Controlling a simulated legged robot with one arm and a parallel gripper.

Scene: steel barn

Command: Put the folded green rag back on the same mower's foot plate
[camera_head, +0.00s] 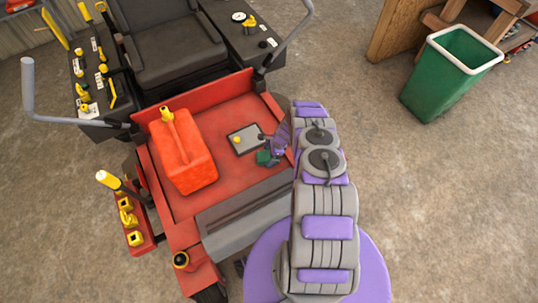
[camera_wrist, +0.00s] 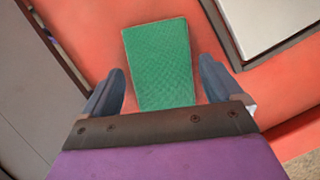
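The folded green rag (camera_wrist: 160,62) lies flat on the red foot plate (camera_wrist: 85,20) of the mower in the wrist view. My gripper (camera_wrist: 162,70) is open, with one finger on each side of the rag and a visible gap to its edges. In the head view, a small part of the green rag (camera_head: 263,157) shows beside my gripper (camera_head: 270,156), low over the right part of the foot plate (camera_head: 207,205). My arm hides the plate's right edge there.
A red fuel can (camera_head: 183,150) stands on the plate's left half. A flat grey-topped panel (camera_head: 245,139) lies just behind the rag. The black seat (camera_head: 170,40) and lever consoles are behind.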

